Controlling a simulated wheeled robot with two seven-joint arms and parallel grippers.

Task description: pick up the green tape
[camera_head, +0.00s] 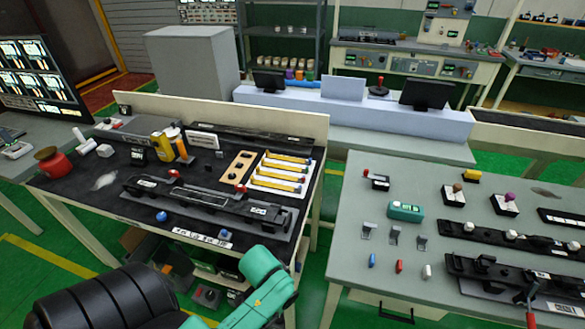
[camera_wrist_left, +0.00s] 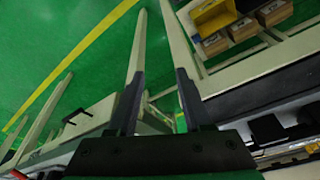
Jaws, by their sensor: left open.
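A teal-green block-like object (camera_head: 405,211) with a pale label lies on the grey right-hand table. It is the only loose green item I see there, and I cannot tell for sure that it is the tape. My left gripper (camera_wrist_left: 158,82) shows in the left wrist view with its two dark fingers apart and nothing between them. It points toward the green floor and table legs, and the teal object does not show in that view. In the head view my left arm is at the bottom, but its fingers cannot be made out. My right gripper is not in view.
The grey table (camera_head: 365,185) also bears red, blue and white pegs, small knobbed blocks and black rails (camera_head: 510,235). The black-topped table (camera_head: 75,185) on the left holds clips, a white tray and a long fixture. A green floor gap separates the tables.

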